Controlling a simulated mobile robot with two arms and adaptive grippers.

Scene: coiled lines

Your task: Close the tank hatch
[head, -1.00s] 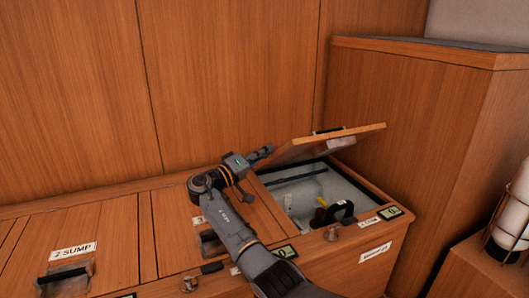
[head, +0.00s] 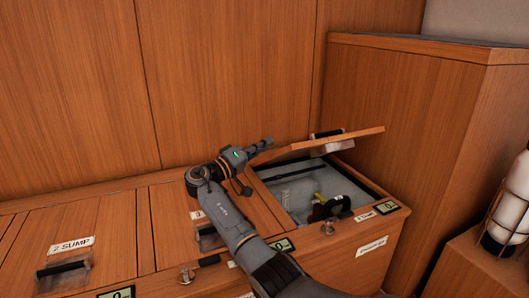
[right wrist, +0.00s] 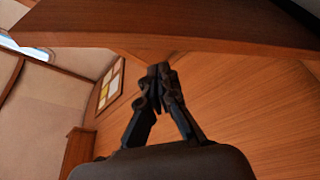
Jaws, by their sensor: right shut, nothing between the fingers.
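The tank hatch is a wooden lid (head: 348,136), standing part open and tilted above its opening, its right end raised. A dark handle (head: 326,133) shows at its upper edge. Beneath it, the pale tank interior (head: 290,190) holds a dark curved fitting and a yellow part. My right gripper (head: 268,142) is shut and empty, beside the lid's left upper end. In the right wrist view its fingertips (right wrist: 160,72) meet just under a wooden board (right wrist: 190,25), probably the lid; I cannot tell whether they touch. My left gripper is not in view.
A closed hatch labelled sump (head: 72,244) lies to the left on the same bench. A tall wooden cabinet (head: 400,110) stands close on the right. A caged white lamp (head: 507,205) is at the far right. The wood wall (head: 230,70) is behind.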

